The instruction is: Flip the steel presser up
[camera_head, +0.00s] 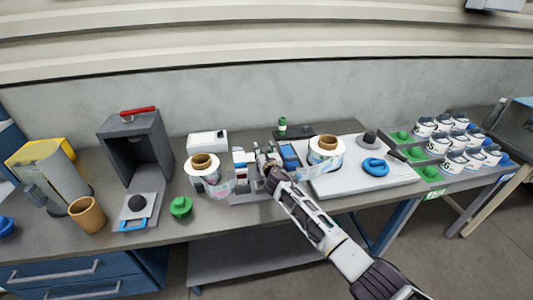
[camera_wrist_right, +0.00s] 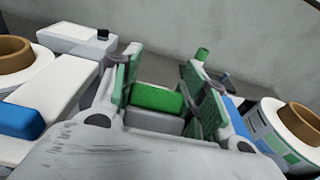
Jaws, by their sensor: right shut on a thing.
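The reel labeller (camera_head: 243,182) stands at the middle of the bench, between two white reels. My right gripper (camera_head: 270,172) reaches it from the lower right and covers part of it. In the right wrist view its two fingers (camera_wrist_right: 168,95) stand on either side of a green-topped grey block (camera_wrist_right: 157,98) and are shut on it. I cannot tell for sure whether this block belongs to the steel presser, or how the presser is tilted, since my gripper hides that spot. My left gripper is out of view.
The left reel (camera_head: 203,177) and right reel (camera_head: 326,153) flank the labeller closely. A green knobbed piece (camera_head: 181,207) lies to its left and a blue one (camera_head: 375,167) on the white board to its right.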

